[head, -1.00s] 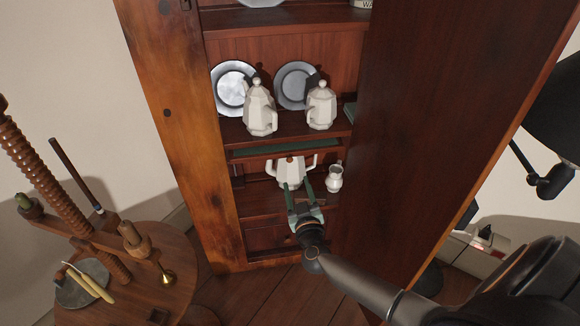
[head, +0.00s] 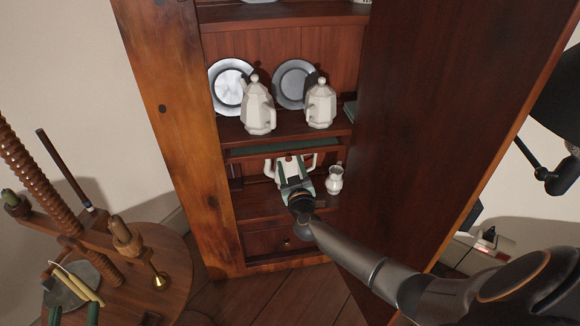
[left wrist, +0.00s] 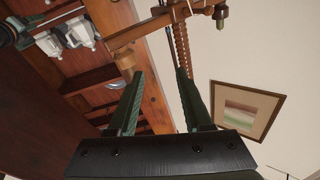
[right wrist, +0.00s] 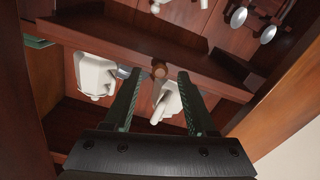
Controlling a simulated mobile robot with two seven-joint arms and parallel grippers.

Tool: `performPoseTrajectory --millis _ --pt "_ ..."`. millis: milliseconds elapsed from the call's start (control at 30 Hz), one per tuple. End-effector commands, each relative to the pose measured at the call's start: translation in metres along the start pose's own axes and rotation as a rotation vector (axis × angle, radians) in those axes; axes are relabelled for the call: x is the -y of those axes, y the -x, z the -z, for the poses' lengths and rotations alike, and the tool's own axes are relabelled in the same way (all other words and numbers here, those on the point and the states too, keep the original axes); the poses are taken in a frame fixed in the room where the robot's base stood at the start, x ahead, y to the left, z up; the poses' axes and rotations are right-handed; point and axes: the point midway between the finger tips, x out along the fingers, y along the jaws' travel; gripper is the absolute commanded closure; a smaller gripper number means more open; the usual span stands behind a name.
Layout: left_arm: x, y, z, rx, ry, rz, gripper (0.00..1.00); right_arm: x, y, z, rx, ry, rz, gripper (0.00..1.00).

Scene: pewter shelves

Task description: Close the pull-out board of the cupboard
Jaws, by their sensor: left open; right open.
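The pull-out board (head: 250,154) of the cupboard sits under the shelf with the white pots. A strip of its green top shows in front of that shelf, so it is partly out. In the right wrist view its wooden front edge (right wrist: 110,45) runs across, with a small round knob (right wrist: 160,69). My right gripper (head: 291,164) is open and empty, just below the board in the head view; the knob appears between its fingertips in the right wrist view. I cannot tell whether they touch.
A white teapot (head: 281,172) and small jug (head: 335,181) stand on the shelf below the board. White pots (head: 258,108) and plates stand above. The open door (head: 440,110) borders the right. A round table (head: 175,262) with a wooden screw stand is at left.

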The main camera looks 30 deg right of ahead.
Motion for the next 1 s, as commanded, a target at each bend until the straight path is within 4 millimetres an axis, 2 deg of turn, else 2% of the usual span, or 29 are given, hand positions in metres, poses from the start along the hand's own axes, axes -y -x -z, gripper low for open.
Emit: performPoseTrajectory --millis 200,567,1000 --pt "0.002 -0.001 0.023 -0.094 -0.027 0.000 0.50 0.000 -0.008 -0.001 0.000 0.000 -0.001 0.43" --pt "0.002 -0.001 0.028 -0.110 -0.032 0.000 0.50 0.000 -0.009 0.000 0.000 0.000 0.000 0.44" --pt "0.002 -0.001 0.028 -0.109 -0.032 0.000 0.50 0.000 -0.009 0.000 0.000 -0.001 -0.001 0.94"
